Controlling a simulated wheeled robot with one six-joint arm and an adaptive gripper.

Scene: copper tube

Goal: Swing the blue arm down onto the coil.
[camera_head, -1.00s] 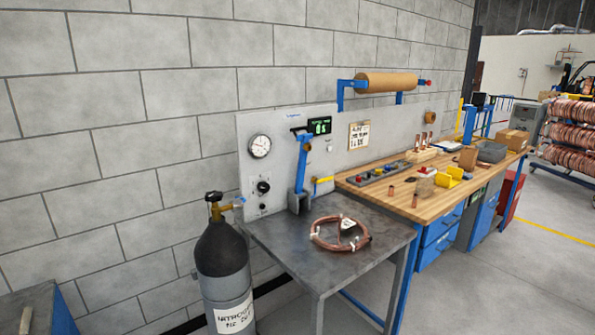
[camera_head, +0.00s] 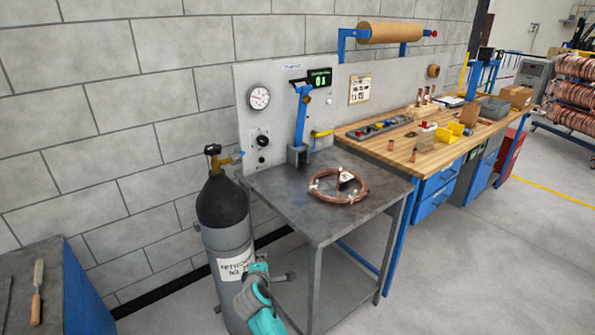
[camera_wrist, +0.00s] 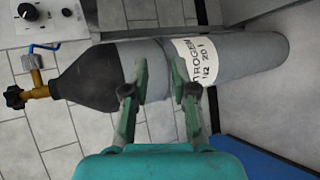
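The blue arm (camera_head: 302,115) stands upright on a grey bracket (camera_head: 299,155) at the back left of the grey metal table (camera_head: 270,188), in front of the panel. Its top end has a dark handle. The copper coil (camera_head: 322,195) lies flat on the table, right of the bracket and apart from the blue arm, with a small dark-and-white tag in it. My gripper (camera_wrist: 160,92) is open and empty in the wrist view, its fingers apart in front of the nitrogen cylinder. In the head view my gripper (camera_head: 268,278) is low, in front of the table and below its top.
The nitrogen cylinder (camera_head: 222,205) with brass valve stands left of the table. A panel (camera_head: 275,98) with a gauge and green display stands behind. A wooden bench (camera_head: 440,145) with parts adjoins on the right. A blue-sided table (camera_head: 85,295) is at lower left. Floor at right is clear.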

